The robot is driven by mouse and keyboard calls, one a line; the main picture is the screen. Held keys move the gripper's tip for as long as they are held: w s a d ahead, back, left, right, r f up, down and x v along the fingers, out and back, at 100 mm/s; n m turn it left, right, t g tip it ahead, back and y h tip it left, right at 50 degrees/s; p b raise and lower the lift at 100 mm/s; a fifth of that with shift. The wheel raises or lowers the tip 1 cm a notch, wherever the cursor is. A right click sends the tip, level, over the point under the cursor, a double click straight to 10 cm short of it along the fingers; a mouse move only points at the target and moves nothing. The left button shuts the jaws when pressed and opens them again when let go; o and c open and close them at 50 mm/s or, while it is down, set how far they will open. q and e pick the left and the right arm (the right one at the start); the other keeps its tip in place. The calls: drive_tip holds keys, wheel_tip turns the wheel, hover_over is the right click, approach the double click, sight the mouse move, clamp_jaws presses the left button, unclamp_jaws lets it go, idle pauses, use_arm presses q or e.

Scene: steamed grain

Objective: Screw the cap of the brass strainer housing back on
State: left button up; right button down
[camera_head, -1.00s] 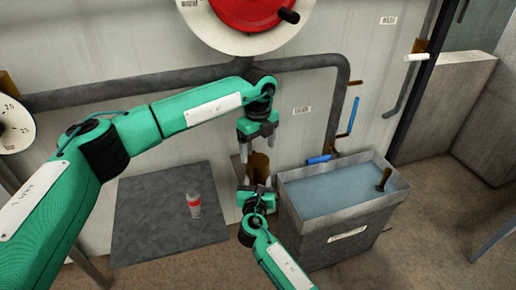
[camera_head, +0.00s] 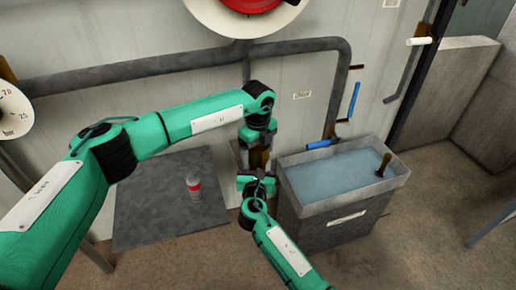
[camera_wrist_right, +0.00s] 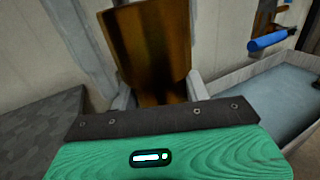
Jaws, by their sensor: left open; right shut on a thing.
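The brass strainer housing (camera_head: 259,159) stands upright between my grippers in front of the grey panel. It also shows large in the right wrist view (camera_wrist_right: 150,45), wider above and narrower below. I cannot tell where its cap begins. My left gripper (camera_head: 258,152) points down over its top, open, with its fingers on either side. Grey fingers also flank the brass in the right wrist view. My right gripper (camera_head: 254,182) comes from below and is shut on the lower brass part, which its own body partly hides.
A grey trough of water (camera_head: 335,172) stands close on the right, with a brown-handled tool (camera_head: 383,165). A dark tabletop (camera_head: 150,215) on the left holds a red-and-white bottle (camera_head: 194,188). A grey pipe (camera_head: 180,66) and a blue lever (camera_head: 354,99) are behind.

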use_arm(q)
drive_tip(key=c, duration=1)
drive_tip(key=shift+o, duration=0.2)
drive_tip(key=shift+m, duration=1.7)
drive_tip(key=o, duration=1.1)
